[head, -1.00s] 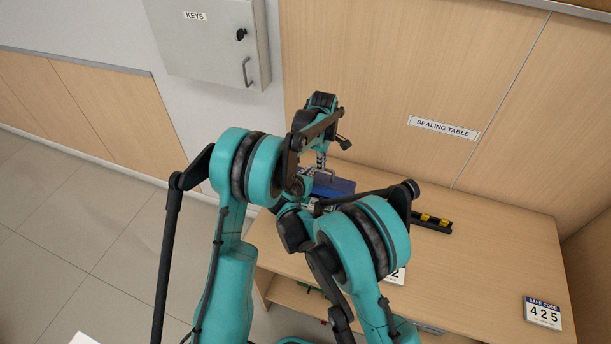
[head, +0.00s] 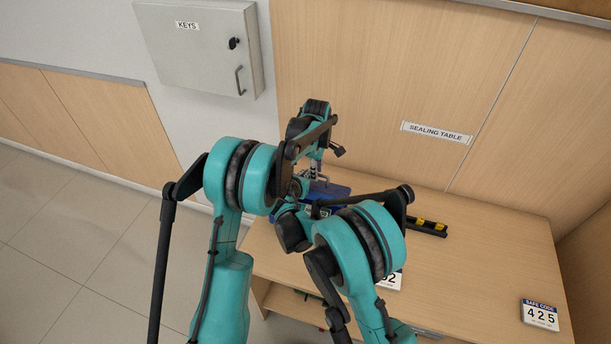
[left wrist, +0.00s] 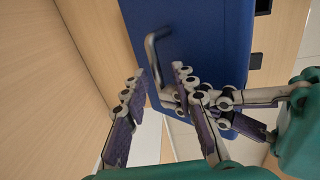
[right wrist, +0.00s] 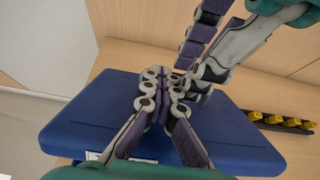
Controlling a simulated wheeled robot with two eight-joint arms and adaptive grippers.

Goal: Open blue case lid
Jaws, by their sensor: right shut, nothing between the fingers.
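The blue case (head: 338,188) sits on the sealing table, mostly hidden behind my arms in the head view. Its blue surface with a bent metal handle (left wrist: 152,48) fills the top of the left wrist view. My left gripper (left wrist: 158,75) is open, its fingers apart with the handle showing between their tips. My right gripper (right wrist: 160,80) is shut and empty, its tips over the broad blue surface of the case (right wrist: 80,115). A finger of my left gripper shows close to it in the right wrist view. I cannot tell whether either gripper touches the case.
A black holder with yellow pieces (head: 428,228) lies right of the case. A "SAFE CODE 425" card (head: 540,315) lies near the table's right front. A grey key cabinet (head: 198,50) hangs on the wall. The right of the table (head: 480,260) is mostly clear.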

